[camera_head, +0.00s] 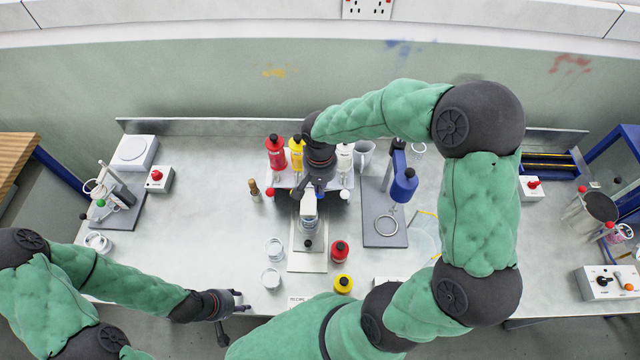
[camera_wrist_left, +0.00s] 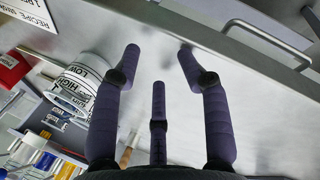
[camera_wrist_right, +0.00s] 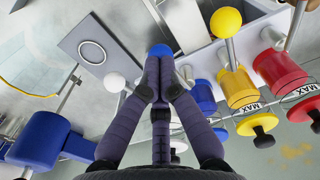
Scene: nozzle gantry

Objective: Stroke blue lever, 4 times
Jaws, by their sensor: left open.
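The blue lever's round knob (camera_wrist_right: 160,49) shows in the right wrist view, right at the tips of my right gripper (camera_wrist_right: 160,66). The fingers are drawn together, with the knob at or just beyond the tips; I cannot tell whether they touch it. A blue bottle (camera_wrist_right: 204,96) stands behind the right finger. My left gripper (camera_head: 232,304) is open and empty near the table's front edge; its spread fingers also show in the left wrist view (camera_wrist_left: 160,68).
Neighbouring levers have a white knob (camera_wrist_right: 114,82) and a yellow knob (camera_wrist_right: 226,21), close on either side. Red (camera_head: 276,153) and yellow (camera_head: 296,150) bottles stand behind. Glass jars (camera_head: 272,278) and loose red (camera_head: 339,250) and yellow (camera_head: 343,284) bottles stand in front.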

